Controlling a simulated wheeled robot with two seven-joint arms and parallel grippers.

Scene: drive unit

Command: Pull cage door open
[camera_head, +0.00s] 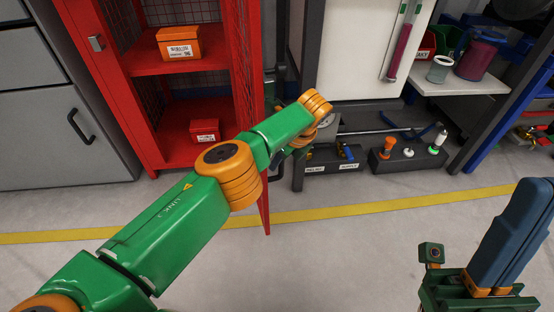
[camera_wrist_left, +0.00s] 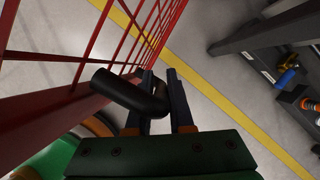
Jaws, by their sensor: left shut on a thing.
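The red mesh cage door (camera_head: 246,65) stands swung out from the red cage (camera_head: 118,110), seen nearly edge-on, so the cage front is open. Its lower corner reaches out over the floor near the yellow line. In the left wrist view the door's red mesh (camera_wrist_left: 95,42) fills the upper left. My left gripper (camera_wrist_left: 163,82) is shut on the black door handle (camera_wrist_left: 118,90), which passes between its two fingers. In the head view my left arm hides much of that grip. My right gripper (camera_head: 512,238) is at the lower right, away from the door; its finger gap is unclear.
Inside the cage are an orange box (camera_head: 179,43) and a red box (camera_head: 205,130) on shelves. Grey cabinets (camera_head: 58,95) stand at the left. Black trays (camera_head: 333,160) with small items lie right of the door. The floor (camera_head: 330,255) in front is clear, with a yellow line.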

